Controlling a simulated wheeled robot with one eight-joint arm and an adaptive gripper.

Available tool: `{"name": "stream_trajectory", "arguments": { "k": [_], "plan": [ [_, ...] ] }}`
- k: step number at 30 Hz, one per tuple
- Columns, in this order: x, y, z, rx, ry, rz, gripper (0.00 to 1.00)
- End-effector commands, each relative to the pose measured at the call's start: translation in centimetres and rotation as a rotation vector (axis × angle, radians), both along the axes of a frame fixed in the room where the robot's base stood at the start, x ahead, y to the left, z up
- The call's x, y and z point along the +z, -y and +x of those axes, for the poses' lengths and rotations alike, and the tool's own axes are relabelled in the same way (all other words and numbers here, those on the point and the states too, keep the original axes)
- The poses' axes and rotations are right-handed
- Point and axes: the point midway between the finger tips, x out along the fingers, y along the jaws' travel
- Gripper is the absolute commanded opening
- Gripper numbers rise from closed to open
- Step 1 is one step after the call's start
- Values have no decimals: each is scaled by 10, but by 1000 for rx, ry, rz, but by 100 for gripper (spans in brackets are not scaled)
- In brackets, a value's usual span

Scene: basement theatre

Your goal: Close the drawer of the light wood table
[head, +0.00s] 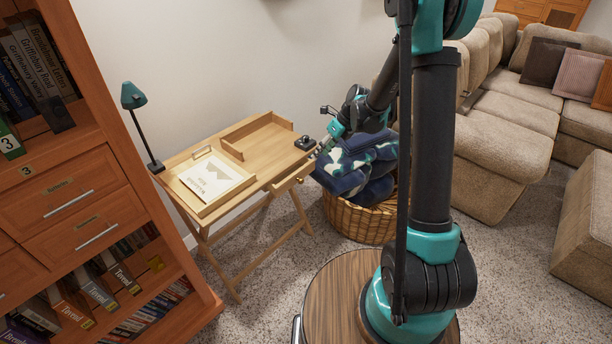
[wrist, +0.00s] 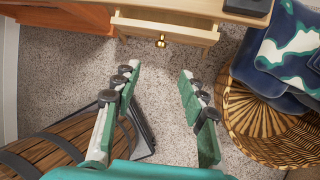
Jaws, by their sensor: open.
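The light wood table (head: 262,158) stands against the wall in the head view, on crossed legs. Its drawer (head: 291,178) is pulled part way out on the right side. In the wrist view the drawer (wrist: 150,30) is at the top, with its front panel towards me, a gap behind the panel, and a small brass knob (wrist: 160,42). My gripper (wrist: 158,76) is open and empty, its two fingers pointing towards the drawer with the knob roughly between their lines. The fingers look apart from the drawer. In the head view my gripper (head: 322,150) is beside the drawer, partly hard to make out.
A wicker basket (head: 350,222) with blue blankets (head: 358,165) stands close to the right of the drawer. A tall bookcase (head: 70,205) is at left. A lamp (head: 134,97), framed sign (head: 213,180) and small black object (head: 305,142) are on the table.

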Motion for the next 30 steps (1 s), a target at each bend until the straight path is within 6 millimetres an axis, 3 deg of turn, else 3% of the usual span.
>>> {"name": "stream_trajectory", "arguments": {
  "k": [21,30],
  "plan": [
    [-115,-58,6,1,1,-3,42],
    [-140,-70,8,0,2,-3,42]
  ]
}}
